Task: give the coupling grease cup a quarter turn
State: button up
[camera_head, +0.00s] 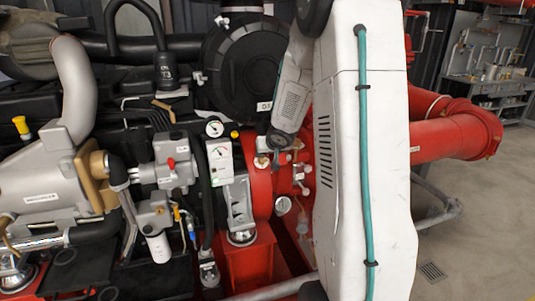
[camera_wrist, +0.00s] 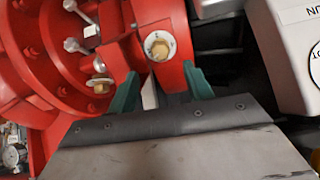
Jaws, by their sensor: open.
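In the wrist view a brass cap (camera_wrist: 159,47) sits in a pale round plate on a red housing; it looks like the coupling grease cup. My gripper (camera_wrist: 163,84) has two teal fingers, spread apart, with nothing between them. The cap lies just beyond the fingertips, roughly centred between them and apart from them. In the head view a small brass-topped fitting (camera_head: 262,161) shows on the red housing beside my wrist, probably the same cap. My fingers cannot be made out there.
Left of the cap, a smaller brass fitting (camera_wrist: 98,86) and silver studs stand on the red flange (camera_wrist: 40,75). A pale box with a dial (camera_wrist: 285,50) is close on the right. In the head view, gauges (camera_head: 214,127) and a red pipe (camera_head: 450,135) surround the area.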

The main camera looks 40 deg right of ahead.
jog(key=shift+f, duration=0.1)
jog(key=shift+c, duration=1.4)
jog(key=t+h, duration=0.5)
jog(key=t, duration=0.3)
send_near(263, 159)
jog(key=x, duration=0.7)
jog(key=shift+w+d, duration=0.2)
jog(key=shift+w, duration=0.15)
jog(key=shift+m, duration=0.3)
jog(key=c, duration=0.7)
